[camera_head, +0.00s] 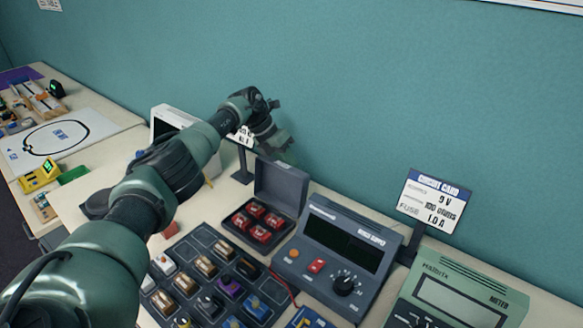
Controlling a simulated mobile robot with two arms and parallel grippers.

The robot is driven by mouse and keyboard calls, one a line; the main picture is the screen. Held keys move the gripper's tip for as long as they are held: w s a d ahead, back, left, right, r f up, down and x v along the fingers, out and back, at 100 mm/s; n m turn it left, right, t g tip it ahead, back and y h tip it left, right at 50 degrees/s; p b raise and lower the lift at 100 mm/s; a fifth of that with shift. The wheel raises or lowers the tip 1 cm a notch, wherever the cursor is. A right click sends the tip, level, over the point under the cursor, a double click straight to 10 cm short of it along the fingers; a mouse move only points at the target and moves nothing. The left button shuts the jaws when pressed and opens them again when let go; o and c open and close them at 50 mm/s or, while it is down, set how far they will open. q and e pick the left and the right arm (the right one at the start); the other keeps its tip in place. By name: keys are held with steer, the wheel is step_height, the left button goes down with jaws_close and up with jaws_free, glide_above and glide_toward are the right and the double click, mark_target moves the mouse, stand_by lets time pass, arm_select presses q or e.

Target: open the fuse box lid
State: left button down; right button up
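The fuse box (234,230) is a small dark grey box on the table, with several red fuses inside. Its lid (281,187) stands raised at the back edge, so the box is open. My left arm reaches in from the lower left across the table. My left gripper (281,143) is just above and behind the raised lid, near the wall. Whether it touches the lid, and how far its fingers are apart, is not clear. My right gripper is out of view.
A parts tray (203,238) with several coloured components lies in front of the fuse box. A power supply (342,243) stands right of it, then a green meter (458,296) and a circuit card sign (434,201). The teal wall closes off the back.

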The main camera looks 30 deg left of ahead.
arm_select(q)
steer(key=shift+f, duration=0.55)
steer(key=c, duration=1.4)
jaws_free()
steer(key=shift+o, duration=0.2)
steer(key=shift+w, duration=0.2)
steer(key=b+v, duration=0.1)
steer(key=v, duration=0.6)
steer(key=shift+a+r+b, duration=0.2)
steer(key=shift+r+b, duration=0.15)
steer(key=shift+b, duration=0.05)
